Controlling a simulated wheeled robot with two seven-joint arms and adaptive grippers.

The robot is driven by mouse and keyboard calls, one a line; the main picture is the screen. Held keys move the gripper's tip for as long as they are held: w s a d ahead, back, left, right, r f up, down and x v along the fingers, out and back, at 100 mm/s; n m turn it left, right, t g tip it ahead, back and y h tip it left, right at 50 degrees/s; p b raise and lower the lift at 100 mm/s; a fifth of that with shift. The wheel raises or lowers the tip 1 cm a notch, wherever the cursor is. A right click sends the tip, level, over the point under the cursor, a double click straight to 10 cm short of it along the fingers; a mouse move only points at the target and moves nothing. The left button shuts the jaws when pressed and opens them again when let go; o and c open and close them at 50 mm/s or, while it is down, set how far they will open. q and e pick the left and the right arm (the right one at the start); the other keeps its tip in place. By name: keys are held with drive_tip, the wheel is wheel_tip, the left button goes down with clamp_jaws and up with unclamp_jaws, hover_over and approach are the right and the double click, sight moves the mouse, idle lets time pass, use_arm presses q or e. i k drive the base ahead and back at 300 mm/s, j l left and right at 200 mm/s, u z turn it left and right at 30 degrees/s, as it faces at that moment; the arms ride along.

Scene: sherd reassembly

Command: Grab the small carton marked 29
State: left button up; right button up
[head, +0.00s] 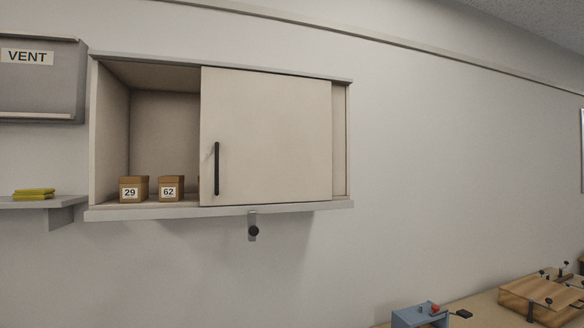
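The small carton marked 29 (133,189) is a brown box with a white label. It stands upright in the open left part of a wall cabinet (215,210), near the cabinet's left wall. A similar carton marked 62 (171,188) stands to its right, with a gap between them. A sliver of another brown thing shows at the left edge of the sliding door, mostly hidden. Neither of my grippers is in the head view.
A sliding door (275,135) with a black handle (217,168) covers the cabinet's middle and right. A dark knob (253,231) hangs below. Yellow items (34,194) lie on a left shelf (30,203) under a VENT box (35,85). A wooden fixture (540,298) and blue box (418,317) stand lower right.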

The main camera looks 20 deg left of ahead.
sight(133, 189)
drive_tip(key=j+z, duration=0.1)
drive_tip(key=j, duration=1)
drive_tip(key=j+z, duration=0.15)
drive_tip(key=j, duration=1)
drive_tip(key=k+j+z, duration=0.1)
drive_tip(key=j, duration=1)
